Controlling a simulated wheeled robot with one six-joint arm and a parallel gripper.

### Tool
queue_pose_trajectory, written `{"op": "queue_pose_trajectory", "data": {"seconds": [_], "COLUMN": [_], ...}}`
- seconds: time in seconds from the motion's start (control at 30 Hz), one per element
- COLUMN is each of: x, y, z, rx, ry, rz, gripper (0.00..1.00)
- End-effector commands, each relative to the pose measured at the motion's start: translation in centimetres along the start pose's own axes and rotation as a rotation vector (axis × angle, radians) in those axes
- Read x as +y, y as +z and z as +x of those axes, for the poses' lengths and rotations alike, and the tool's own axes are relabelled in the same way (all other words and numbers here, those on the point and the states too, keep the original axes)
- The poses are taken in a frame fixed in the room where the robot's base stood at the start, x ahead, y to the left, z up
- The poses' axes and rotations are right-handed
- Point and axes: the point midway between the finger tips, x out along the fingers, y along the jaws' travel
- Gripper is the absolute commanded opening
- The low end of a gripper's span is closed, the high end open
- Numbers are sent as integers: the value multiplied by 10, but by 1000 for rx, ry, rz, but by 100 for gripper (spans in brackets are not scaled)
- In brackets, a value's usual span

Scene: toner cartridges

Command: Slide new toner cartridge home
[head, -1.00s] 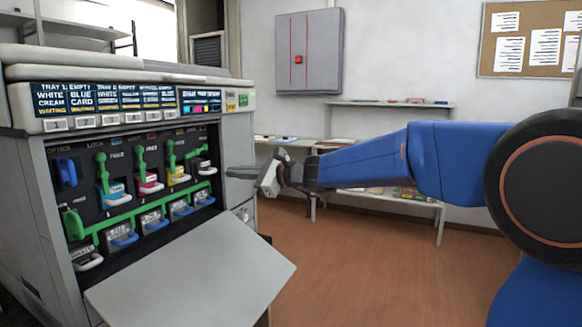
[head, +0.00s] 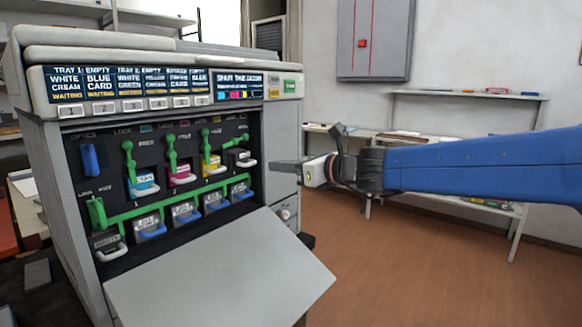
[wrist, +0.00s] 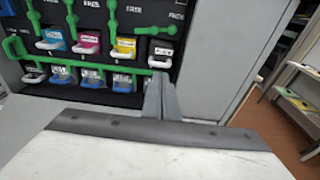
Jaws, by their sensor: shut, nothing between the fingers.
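The printer (head: 285,140) stands open on the left in the head view. Its upper row holds cyan (head: 143,183), magenta (head: 180,174) and yellow (head: 213,164) cartridges, with upright green levers above them. At the row's right end is a black cartridge (head: 240,160) with a pale front handle; it also shows in the wrist view (wrist: 163,50). The green lever (wrist: 155,30) above it lies nearly sideways. My gripper (head: 276,167) is shut and empty, to the right of the black cartridge in the head view. In the wrist view its fingertips (wrist: 160,84) appear just below that cartridge, apart from it.
The lowered front door (head: 225,275) juts out below the bay. A green rail (head: 160,205) runs above a lower row of blue-handled units (head: 150,228). Desks and shelves (head: 465,95) line the back wall. The floor (head: 400,265) on the right is open.

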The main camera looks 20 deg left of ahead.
Motion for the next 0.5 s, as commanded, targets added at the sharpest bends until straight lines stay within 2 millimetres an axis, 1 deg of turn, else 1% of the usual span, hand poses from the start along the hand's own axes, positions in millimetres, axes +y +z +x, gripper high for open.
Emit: {"op": "queue_pose_trajectory", "data": {"seconds": [0.03,0.3,0.5], "x": [0,0,0], "y": [-1,-1,-1], "z": [7,39,56], "rx": [1,2,1], "ry": [1,0,0], "rz": [1,1,1], "gripper": [0,0,0]}}
